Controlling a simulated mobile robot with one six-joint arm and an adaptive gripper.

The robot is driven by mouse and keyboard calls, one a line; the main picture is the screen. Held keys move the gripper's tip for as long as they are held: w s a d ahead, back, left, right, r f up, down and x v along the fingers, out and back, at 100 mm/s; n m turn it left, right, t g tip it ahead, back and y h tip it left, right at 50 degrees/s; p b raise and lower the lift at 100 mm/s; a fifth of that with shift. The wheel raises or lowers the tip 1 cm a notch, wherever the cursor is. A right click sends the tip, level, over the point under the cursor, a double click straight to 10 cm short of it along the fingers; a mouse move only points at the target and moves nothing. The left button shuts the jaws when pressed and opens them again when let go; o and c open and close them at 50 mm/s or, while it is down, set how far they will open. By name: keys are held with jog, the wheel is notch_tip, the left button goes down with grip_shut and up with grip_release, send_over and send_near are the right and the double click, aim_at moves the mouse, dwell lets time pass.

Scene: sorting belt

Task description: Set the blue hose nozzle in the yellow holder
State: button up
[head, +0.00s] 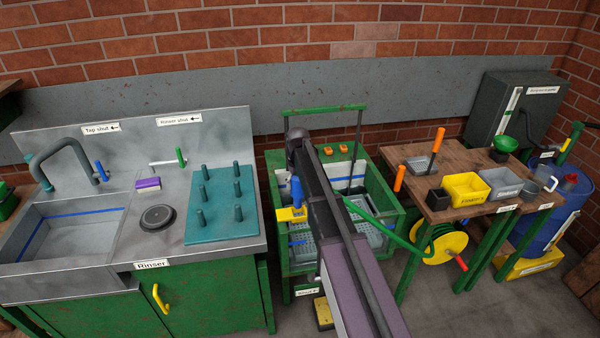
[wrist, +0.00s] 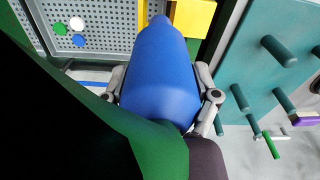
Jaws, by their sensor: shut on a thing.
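The blue hose nozzle (wrist: 160,85) fills the middle of the wrist view, its narrow tip towards the top. My gripper (wrist: 161,92) is shut on it, one finger on each side. The green hose (wrist: 160,145) runs from its near end. In the head view the blue nozzle (head: 297,190) shows left of my arm, upright, just over the yellow holder (head: 290,215). The holder also shows in the wrist view (wrist: 195,16), partly hidden behind the tip. I cannot tell whether the tip is inside it. My arm hides the gripper in the head view.
A teal peg board (head: 222,212) and a sink (head: 70,240) stand left. A green cart (head: 285,262) is beneath my arm. The green hose (head: 375,222) stretches right to a yellow reel (head: 440,246) below a wooden table (head: 435,208) carrying bins.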

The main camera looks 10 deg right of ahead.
jog(key=shift+d+r, duration=0.1)
jog(key=shift+r, duration=0.05)
notch_tip(320, 180, up, 5)
jog(key=p, duration=0.5)
jog(key=shift+f, duration=0.2)
jog(key=shift+f+b, duration=0.2)
jog(key=shift+b, duration=0.1)
jog(key=shift+f+b, duration=2.35)
jog(key=shift+s+f, duration=0.1)
jog(key=shift+f, duration=0.1)
jog(key=shift+f+b, duration=0.35)
jog(key=shift+b, duration=0.2)
jog(key=shift+f+b, duration=0.35)
jog(key=shift+f+b, duration=0.7)
